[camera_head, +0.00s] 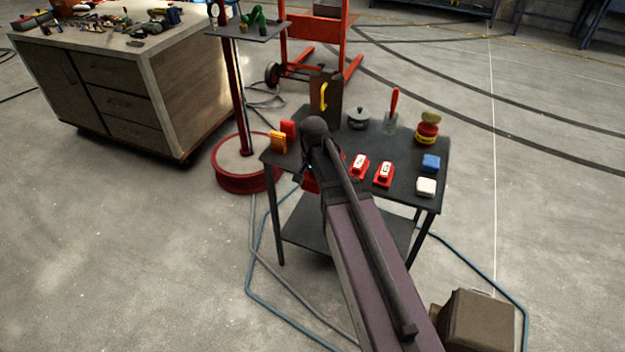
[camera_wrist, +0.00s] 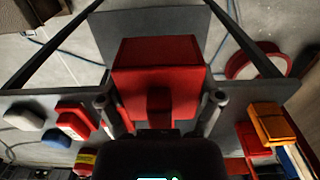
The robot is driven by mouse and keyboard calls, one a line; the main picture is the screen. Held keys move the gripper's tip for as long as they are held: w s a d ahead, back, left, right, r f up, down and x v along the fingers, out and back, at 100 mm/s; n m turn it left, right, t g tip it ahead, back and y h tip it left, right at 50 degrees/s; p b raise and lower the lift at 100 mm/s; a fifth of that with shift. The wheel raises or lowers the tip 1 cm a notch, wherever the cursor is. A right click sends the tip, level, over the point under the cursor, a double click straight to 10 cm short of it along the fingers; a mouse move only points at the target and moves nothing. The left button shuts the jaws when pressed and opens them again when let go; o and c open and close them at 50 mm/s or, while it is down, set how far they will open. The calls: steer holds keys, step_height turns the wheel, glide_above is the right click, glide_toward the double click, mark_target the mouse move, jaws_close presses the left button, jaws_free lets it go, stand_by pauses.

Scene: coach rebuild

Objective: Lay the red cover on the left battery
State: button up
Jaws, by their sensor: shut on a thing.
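My gripper (camera_wrist: 160,103) is shut on a red, box-shaped cover (camera_wrist: 155,65), with one finger on each side of it in the wrist view. In the head view my arm hides most of the gripper, and a bit of the red cover (camera_head: 309,184) shows at the table's front edge. Two small red units with white tops, which look like the batteries, lie side by side on the dark table: the left battery (camera_head: 359,166) and the right battery (camera_head: 384,174). One red and white unit (camera_wrist: 75,122) shows left of the gripper in the wrist view.
On the dark table (camera_head: 405,190), orange (camera_head: 278,142) and red (camera_head: 288,129) blocks stand left. Blue (camera_head: 431,162) and white (camera_head: 426,187) blocks lie right. A grey pot (camera_head: 358,119), a red-handled tool (camera_head: 393,104) and a red-yellow tin (camera_head: 427,133) stand behind. A red-based stand (camera_head: 245,178) is left.

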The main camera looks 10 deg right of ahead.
steer(key=shift+r, duration=0.1)
step_height(320, 180, up, 4)
steer(key=p, duration=0.4)
steer(key=shift+f, duration=0.2)
steer(key=shift+w, duration=0.1)
stand_by(0.3)
